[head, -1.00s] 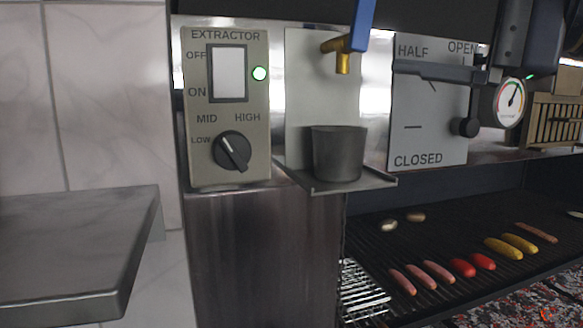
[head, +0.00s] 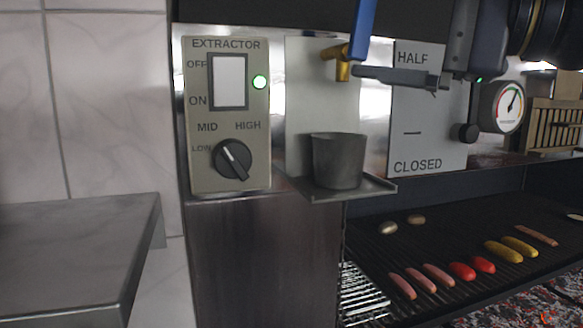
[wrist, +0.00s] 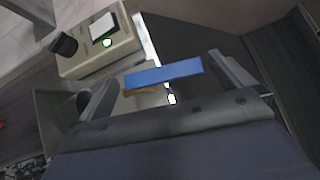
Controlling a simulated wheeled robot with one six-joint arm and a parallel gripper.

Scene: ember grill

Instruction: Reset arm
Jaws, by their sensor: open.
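My gripper (wrist: 163,70) is open, with its two fingers spread wide in the wrist view. In the head view my gripper (head: 362,72) reaches in from the upper right, and one dark finger shows near the brass tap (head: 343,60). The tap's blue lever (head: 363,28) points up and out of the head view. In the wrist view the blue lever (wrist: 163,75) appears between the fingers, with gaps on both sides. I cannot tell how deep it is between them. Nothing is held.
A dark metal pot (head: 338,160) stands on a small shelf under the tap. The extractor panel (head: 228,115) has a lit green lamp. A damper plate (head: 430,140) and a gauge (head: 508,106) are at right. Sausages and corn lie on the grill (head: 440,235). A steel counter (head: 75,255) is at left.

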